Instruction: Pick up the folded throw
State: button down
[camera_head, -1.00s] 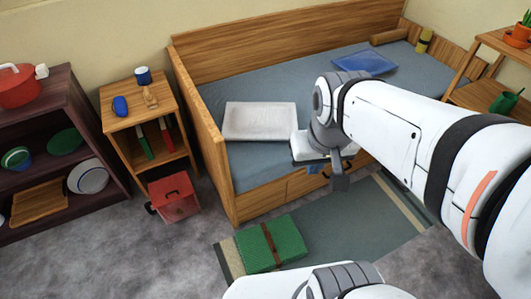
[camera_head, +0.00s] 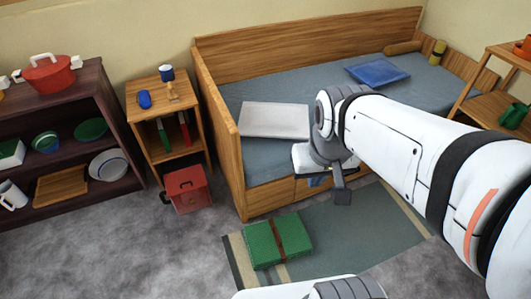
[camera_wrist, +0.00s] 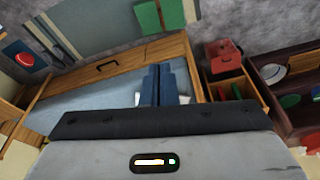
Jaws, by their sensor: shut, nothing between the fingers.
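A green folded bundle with a brown band, which looks like the folded throw (camera_head: 262,246), lies on the grey-green rug (camera_head: 345,228) in front of the daybed. It also shows at the top of the wrist view (camera_wrist: 148,17). My gripper (camera_head: 316,181) is above the front edge of the daybed, up and to the right of the bundle and clear of it. In the wrist view its blue fingers (camera_wrist: 158,85) are together and empty. The head view mostly hides the fingers behind my wrist.
The daybed (camera_head: 235,172) carries a pale cushion (camera_head: 274,120) and a blue cushion (camera_head: 378,72). A red box (camera_head: 187,188) stands on the floor beside a small wooden shelf (camera_head: 139,102). A dark shelf (camera_head: 98,75) is at left. The grey floor left of the rug is clear.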

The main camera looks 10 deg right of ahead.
aim_at(271, 241)
jog(key=z, duration=1.75)
jog(key=k, duration=0.9)
jog(key=u, duration=1.5)
jog(key=i, duration=1)
jog(key=u, duration=0.05)
